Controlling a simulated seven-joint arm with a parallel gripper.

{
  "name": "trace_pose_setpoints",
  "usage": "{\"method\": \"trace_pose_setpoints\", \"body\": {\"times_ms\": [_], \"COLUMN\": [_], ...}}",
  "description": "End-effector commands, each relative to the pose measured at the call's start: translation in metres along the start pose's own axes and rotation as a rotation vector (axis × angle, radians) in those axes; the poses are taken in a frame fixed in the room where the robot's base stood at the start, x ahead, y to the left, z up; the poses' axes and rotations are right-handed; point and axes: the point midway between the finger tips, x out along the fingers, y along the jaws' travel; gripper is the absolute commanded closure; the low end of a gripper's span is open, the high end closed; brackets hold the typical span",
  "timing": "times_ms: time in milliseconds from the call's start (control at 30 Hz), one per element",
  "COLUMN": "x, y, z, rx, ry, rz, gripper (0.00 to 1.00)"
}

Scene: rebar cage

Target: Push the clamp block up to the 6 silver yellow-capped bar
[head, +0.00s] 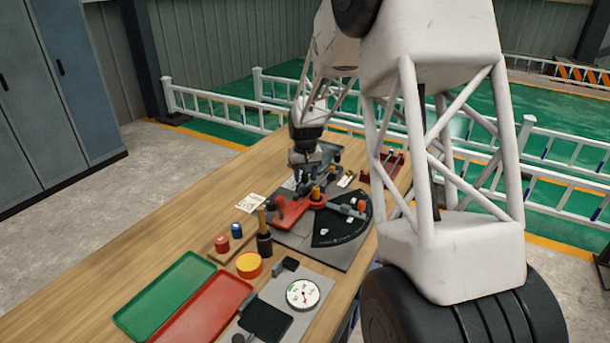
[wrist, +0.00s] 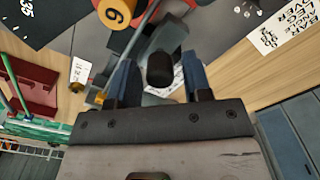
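In the wrist view an orange-yellow cap marked with a digit that reads 6 or 9 (wrist: 117,12) shows at the top edge; the same cap appears in the head view (head: 316,192), beside my gripper. My gripper (wrist: 160,84) has its two dark blue fingers apart, on either side of a black rounded knob (wrist: 160,68). A gap shows between the knob and each finger. The knob stands over grey metal parts (wrist: 155,40) that look like the clamp block. In the head view my gripper (head: 304,186) is low over the bending plate, and it hides much of the block.
A red lever (head: 296,210) and a black dial sector (head: 340,227) lie on the grey plate right by my gripper. A red rack (head: 393,163) stands behind. Green (head: 165,295) and red trays (head: 205,308) and a round gauge (head: 303,293) are nearer the front.

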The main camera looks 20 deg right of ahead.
Motion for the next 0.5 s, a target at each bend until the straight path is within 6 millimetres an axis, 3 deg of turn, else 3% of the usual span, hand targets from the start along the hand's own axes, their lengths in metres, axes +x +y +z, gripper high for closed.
{"method": "trace_pose_setpoints", "body": {"times_ms": [33,267,500], "x": [-0.0001,-0.0002,-0.0003], "y": [0.0000,0.0000,0.0011], "z": [0.0000,0.0000,0.0010], "rx": [0.000,0.000,0.000], "ry": [0.000,0.000,0.000], "rz": [0.000,0.000,0.000], "gripper": [0.63,0.98,1.00]}}
